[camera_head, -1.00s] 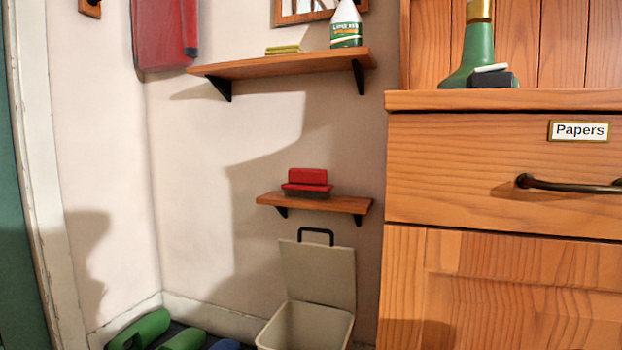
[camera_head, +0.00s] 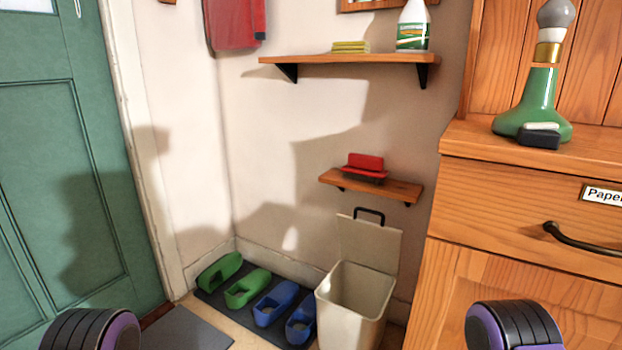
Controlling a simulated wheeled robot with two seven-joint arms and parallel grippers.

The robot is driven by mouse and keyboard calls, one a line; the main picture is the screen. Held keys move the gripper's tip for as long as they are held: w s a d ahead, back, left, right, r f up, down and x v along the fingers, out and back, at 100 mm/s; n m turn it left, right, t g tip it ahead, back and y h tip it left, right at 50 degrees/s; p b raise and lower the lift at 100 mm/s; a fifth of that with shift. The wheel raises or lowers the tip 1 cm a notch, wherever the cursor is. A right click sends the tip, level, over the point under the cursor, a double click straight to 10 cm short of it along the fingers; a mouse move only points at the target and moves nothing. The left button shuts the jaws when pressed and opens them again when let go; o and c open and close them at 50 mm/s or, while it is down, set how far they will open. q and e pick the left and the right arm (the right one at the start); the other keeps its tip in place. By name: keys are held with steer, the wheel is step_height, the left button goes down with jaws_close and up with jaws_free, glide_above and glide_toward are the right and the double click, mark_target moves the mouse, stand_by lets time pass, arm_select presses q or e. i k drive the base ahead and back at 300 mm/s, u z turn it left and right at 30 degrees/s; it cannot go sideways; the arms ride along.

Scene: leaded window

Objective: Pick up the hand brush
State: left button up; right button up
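The hand brush (camera_head: 364,166) appears to be the red object with a dark underside. It rests on the small lower wooden shelf (camera_head: 398,189) on the back wall, above the open bin. Its dark lower part is small and hard to make out. Neither of my grippers is in view. Only black and purple rounded parts of my own arms show at the bottom left and bottom right, well apart from the brush.
A cream bin (camera_head: 345,312) with its lid up stands below the shelf. Green and blue shoes (camera_head: 274,303) line a dark mat. An upper shelf (camera_head: 345,60) holds a white bottle (camera_head: 412,27) and a yellow-green stack (camera_head: 351,47). A wooden cabinet (camera_head: 490,240) stands right, a green door (camera_head: 70,170) left.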

mark_target(367, 167)
steer(key=u, duration=3.65)
steer(key=i, duration=0.1)
steer(key=z, duration=2.4)
steer(key=i, duration=1.2)
steer(key=z, duration=0.6)
steer(key=i, duration=0.8)
steer(key=z, duration=0.75)
